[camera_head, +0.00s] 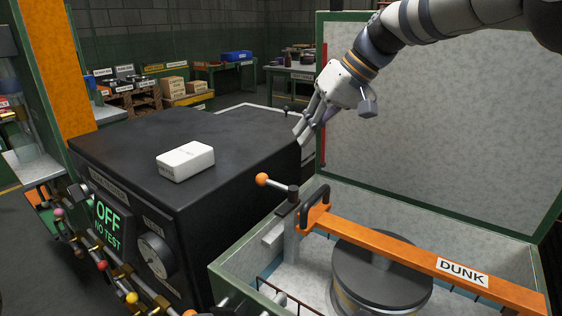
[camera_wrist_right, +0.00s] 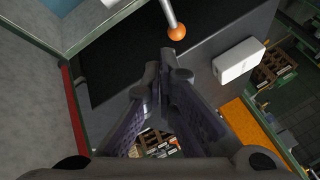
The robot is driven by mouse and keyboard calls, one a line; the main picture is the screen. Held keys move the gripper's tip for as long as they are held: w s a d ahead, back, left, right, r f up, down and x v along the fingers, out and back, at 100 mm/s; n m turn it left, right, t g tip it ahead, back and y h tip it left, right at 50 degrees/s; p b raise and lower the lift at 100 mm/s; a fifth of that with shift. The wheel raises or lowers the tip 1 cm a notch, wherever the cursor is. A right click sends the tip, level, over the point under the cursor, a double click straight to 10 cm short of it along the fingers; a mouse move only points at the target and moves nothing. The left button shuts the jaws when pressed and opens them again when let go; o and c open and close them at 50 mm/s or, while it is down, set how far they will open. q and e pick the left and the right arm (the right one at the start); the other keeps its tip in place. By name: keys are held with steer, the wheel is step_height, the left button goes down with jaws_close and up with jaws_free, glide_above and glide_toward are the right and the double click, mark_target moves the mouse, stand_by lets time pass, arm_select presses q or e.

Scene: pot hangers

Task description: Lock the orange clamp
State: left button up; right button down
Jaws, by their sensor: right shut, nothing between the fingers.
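The orange clamp bar (camera_head: 400,250), labelled DUNK, lies across the open tank over a dark round vessel (camera_head: 378,275). A black handle (camera_head: 316,208) stands at its left end. Beside that end, a lever with an orange ball (camera_head: 262,180) points left from a dark post (camera_head: 293,195). The ball and rod also show in the right wrist view (camera_wrist_right: 176,32), just beyond the fingertips. My right gripper (camera_head: 304,128) is shut and empty, above and apart from the lever. It also shows in the wrist view (camera_wrist_right: 167,56). My left gripper is not in view.
A black test machine (camera_head: 130,190) stands left of the tank, its screen reading OFF NO TEST. A white box (camera_head: 186,160) lies on its top. The tank's raised lid (camera_head: 440,130) stands behind my right arm. Colored-ended rods (camera_head: 100,265) stick out at lower left.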

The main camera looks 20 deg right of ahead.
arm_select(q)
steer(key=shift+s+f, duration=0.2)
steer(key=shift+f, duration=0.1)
arm_select(e)
steer(key=x, duration=1)
arm_select(q)
steer(key=shift+b, duration=0.3)
arm_select(e)
steer(key=shift+f, duration=0.1)
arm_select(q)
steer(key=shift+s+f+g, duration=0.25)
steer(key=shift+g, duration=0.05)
arm_select(e)
steer(key=shift+a+n, duration=0.15)
steer(key=shift+n, duration=0.25)
arm_select(q)
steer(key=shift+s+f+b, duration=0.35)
steer(key=shift+b, duration=0.1)
arm_select(e)
steer(key=shift+a+n+g+y, duration=0.3)
steer(key=shift+n+g, duration=0.2)
